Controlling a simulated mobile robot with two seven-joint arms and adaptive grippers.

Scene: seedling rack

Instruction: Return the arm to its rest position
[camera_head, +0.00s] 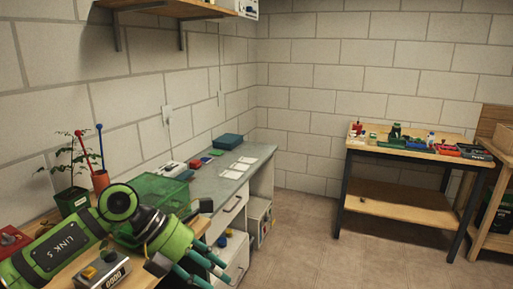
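My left arm, green with a "LINK 5" label, comes in from the lower left of the head view and reaches over the near bench. Its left gripper (200,265), with teal-green fingers, points down and right beside the near bench's right edge. My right arm and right gripper are not in view.
Close to my arm are a plant in a dark green pot (72,201), an orange cup (100,181), a green crate (158,191) and a grey counter box (103,271). A grey desk (222,178) runs behind. Open floor (305,245) lies before a wooden workbench (402,208).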

